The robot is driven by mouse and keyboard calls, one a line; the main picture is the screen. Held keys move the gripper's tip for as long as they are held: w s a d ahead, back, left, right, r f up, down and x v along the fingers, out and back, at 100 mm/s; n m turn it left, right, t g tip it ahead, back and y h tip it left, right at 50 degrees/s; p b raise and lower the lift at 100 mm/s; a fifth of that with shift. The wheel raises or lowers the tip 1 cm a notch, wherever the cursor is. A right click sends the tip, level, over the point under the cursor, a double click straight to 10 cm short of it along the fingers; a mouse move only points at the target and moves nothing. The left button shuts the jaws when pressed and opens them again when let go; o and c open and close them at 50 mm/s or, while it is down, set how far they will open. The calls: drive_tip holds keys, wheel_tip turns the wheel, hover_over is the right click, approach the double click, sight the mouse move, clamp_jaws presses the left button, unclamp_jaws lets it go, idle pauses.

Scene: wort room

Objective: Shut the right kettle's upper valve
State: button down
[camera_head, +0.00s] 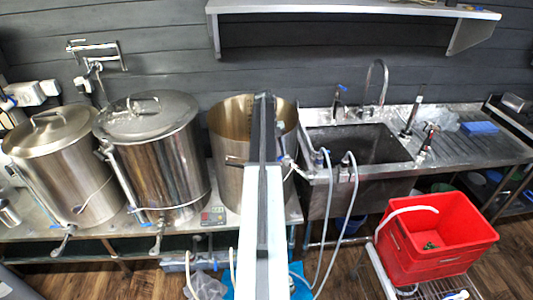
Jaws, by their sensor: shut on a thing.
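The right kettle (230,130) is a tall steel pot with no lid, standing at the right end of the kettle bench. My own arm, a long white and dark bar, runs up the middle of the picture and covers the centre of this kettle. I cannot make out my gripper or its fingertips. A short dark rod (236,162) shows just left of the arm, and small fittings (287,163) show just right of it on the kettle's front. I cannot tell which belongs to the upper valve, and its handle position is hidden.
Two lidded kettles, the middle one (165,150) and the left one (75,185), stand to the left. A sink (345,180) with grey hoses (335,215) is close on the right. A red crate (445,250) stands in front of it at the lower right.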

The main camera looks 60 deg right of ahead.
drive_tip(key=shift+d+m, duration=0.3)
drive_tip(key=shift+m, duration=0.1)
drive_tip(key=shift+w, duration=0.25)
drive_tip(key=c, duration=0.6)
unclamp_jaws()
drive_tip(key=shift+w, duration=0.1)
drive_tip(key=shift+o, duration=0.2)
drive_tip(key=shift+a, duration=0.1)
drive_tip(key=p+v, duration=0.7)
drive_tip(key=shift+r, duration=0.35)
drive_tip(key=shift+w, duration=0.1)
